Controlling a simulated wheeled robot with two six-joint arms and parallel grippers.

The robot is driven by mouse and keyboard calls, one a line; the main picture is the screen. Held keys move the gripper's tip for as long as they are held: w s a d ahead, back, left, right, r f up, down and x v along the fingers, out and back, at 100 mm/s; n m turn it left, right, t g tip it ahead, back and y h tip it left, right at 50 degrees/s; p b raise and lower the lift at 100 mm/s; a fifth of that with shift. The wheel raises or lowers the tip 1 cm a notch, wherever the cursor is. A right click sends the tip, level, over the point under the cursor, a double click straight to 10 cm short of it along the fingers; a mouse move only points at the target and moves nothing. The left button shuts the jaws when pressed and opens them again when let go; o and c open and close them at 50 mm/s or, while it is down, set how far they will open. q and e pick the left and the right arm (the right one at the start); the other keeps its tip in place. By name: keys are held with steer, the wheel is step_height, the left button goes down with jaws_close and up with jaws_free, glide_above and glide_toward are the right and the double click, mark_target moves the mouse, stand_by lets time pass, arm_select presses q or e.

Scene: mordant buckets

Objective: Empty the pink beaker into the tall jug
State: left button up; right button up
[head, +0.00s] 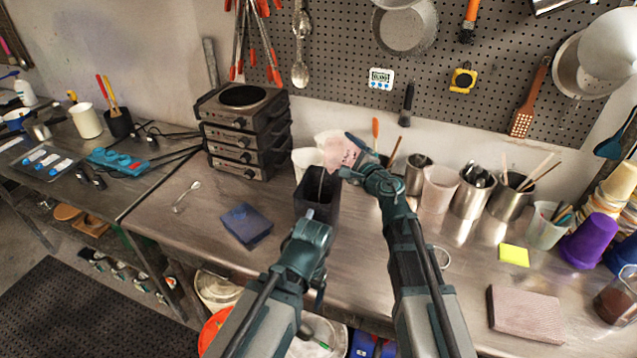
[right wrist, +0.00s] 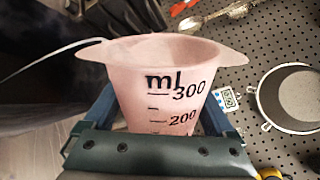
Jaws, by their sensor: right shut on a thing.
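The pink beaker (head: 340,154), translucent with black ml marks, is in my right gripper (head: 358,162), which is shut on it. In the head view it leans left, its mouth above and to the right of a tall dark square container (head: 319,208), likely the jug. In the right wrist view the beaker (right wrist: 165,85) fills the middle between the fingers; its contents are hidden. A dark shape, probably the jug (right wrist: 35,35), shows at its left.
White containers (head: 304,160) stand just behind the dark one. Stacked hotplates (head: 243,130) are to the left, with a blue box (head: 246,224) and a spoon (head: 187,196). Metal pots (head: 472,194) and a purple cup (head: 590,240) line the right. The bench front is mostly clear.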

arm_select(q)
steer(key=shift+a+r, duration=0.15)
steer(key=shift+a, duration=0.05)
arm_select(e)
steer(key=shift+a+r, duration=0.1)
steer(key=shift+a, duration=0.05)
arm_select(q)
steer(key=shift+a+r+p, duration=0.35)
steer(key=shift+a+p, duration=0.1)
steer(key=shift+a, duration=0.05)
arm_select(e)
steer(key=shift+s+a+r+n, duration=0.1)
steer(key=shift+r+n, duration=0.25)
steer(key=shift+n, duration=0.35)
arm_select(q)
steer(key=shift+a, duration=0.2)
arm_select(e)
steer(key=shift+a, duration=0.1)
